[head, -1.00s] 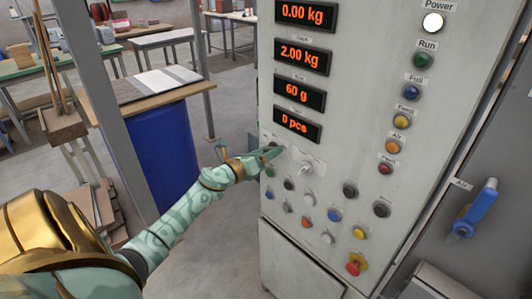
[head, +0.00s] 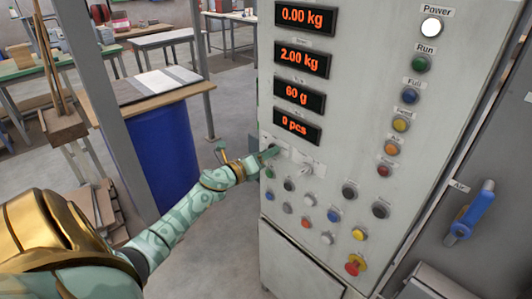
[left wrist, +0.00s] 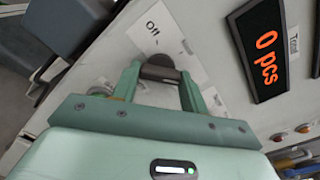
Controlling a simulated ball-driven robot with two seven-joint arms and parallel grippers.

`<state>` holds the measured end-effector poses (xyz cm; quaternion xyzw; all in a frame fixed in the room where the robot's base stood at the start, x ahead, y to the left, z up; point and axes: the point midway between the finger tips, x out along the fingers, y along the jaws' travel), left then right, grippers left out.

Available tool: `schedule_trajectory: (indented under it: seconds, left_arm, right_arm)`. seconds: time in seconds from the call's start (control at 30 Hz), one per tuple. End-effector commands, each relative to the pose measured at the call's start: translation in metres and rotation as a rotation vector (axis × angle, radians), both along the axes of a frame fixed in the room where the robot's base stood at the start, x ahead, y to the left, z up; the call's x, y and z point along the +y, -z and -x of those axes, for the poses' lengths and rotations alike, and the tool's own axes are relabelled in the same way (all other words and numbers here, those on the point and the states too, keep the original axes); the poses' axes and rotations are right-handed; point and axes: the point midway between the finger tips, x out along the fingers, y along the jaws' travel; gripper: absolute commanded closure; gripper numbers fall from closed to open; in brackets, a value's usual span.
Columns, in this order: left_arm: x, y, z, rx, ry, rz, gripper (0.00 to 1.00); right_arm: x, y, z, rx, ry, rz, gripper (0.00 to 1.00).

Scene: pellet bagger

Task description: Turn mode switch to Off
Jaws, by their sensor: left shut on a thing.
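The mode switch shows in the left wrist view as a dark round knob (left wrist: 160,68) on a light plate on the panel. In the head view my left gripper (head: 268,153) is at the panel's left edge, just below the "0 pcs" display, and hides most of the switch. Which way the knob's pointer faces is hard to tell. My right gripper is not in view.
The control panel (head: 385,55) carries red displays, several coloured buttons and a second, silver switch (head: 303,170) just right of my gripper. A red emergency button (head: 355,265) is low down. A blue air valve handle (head: 473,212) is at right. A blue barrel (head: 163,155) stands left.

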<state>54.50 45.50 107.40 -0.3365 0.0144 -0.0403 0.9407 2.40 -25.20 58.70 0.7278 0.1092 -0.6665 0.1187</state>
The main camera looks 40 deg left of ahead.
Motion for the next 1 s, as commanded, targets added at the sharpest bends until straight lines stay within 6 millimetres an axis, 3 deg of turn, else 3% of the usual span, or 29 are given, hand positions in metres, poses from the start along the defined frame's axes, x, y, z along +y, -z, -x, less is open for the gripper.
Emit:
schedule_trajectory:
  seconds: [1.0]
  left_arm:
    - [0.0, -0.003, 0.0, 0.082, -0.002, 0.949, 0.79]
  right_arm:
    - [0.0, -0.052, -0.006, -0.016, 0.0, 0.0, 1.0]
